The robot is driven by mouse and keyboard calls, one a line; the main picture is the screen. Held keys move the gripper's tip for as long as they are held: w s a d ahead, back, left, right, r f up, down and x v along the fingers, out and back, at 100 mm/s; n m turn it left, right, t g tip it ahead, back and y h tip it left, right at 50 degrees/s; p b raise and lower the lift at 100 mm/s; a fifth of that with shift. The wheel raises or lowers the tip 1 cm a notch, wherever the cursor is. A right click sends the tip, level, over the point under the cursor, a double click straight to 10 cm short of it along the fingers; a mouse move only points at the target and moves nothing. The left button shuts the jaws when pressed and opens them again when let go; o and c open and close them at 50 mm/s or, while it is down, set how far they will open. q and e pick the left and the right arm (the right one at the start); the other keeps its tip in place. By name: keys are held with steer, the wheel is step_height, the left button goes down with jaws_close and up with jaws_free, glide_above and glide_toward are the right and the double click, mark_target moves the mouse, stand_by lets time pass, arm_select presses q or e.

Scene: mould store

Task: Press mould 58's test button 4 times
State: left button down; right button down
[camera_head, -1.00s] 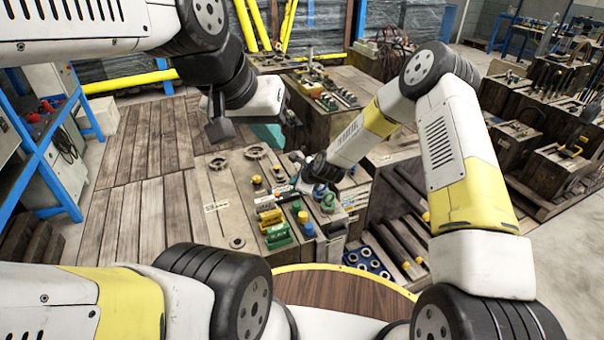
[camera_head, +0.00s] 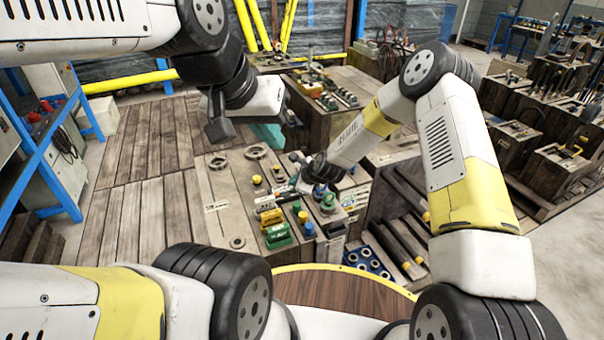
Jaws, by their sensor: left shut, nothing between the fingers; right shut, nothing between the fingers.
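A wooden-sided mould block (camera_head: 225,190) stands in the middle, its top carrying coloured fittings. Yellow caps (camera_head: 257,180), green and yellow connectors (camera_head: 278,236) and blue pieces (camera_head: 309,230) sit on it. Small labels are on the top and side, too small to read, so I cannot tell which mould is 58 or which part is its test button. My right gripper (camera_head: 284,188) is low over the block's fittings, shut and empty, partly hidden by my wrist; contact cannot be told. My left gripper (camera_head: 217,130) hangs higher, left of the block's back end, shut and empty.
Another block with fittings (camera_head: 330,95) stands behind. Several wooden blocks (camera_head: 505,150) with tools are at the right. A rack of dark rollers (camera_head: 400,235) and a blue tray (camera_head: 366,262) lie right of the block. A blue shelf frame (camera_head: 45,160) is at the left; plank flooring (camera_head: 130,190) is clear.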

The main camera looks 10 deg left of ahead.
steer(key=shift+f, duration=0.1)
stand_by(0.4)
steer(key=shift+f, duration=0.35)
steer(key=shift+f, duration=0.45)
stand_by(0.5)
steer(key=shift+r, duration=0.9)
steer(key=shift+r, duration=0.1)
steer(key=shift+r, duration=2.4)
stand_by(0.7)
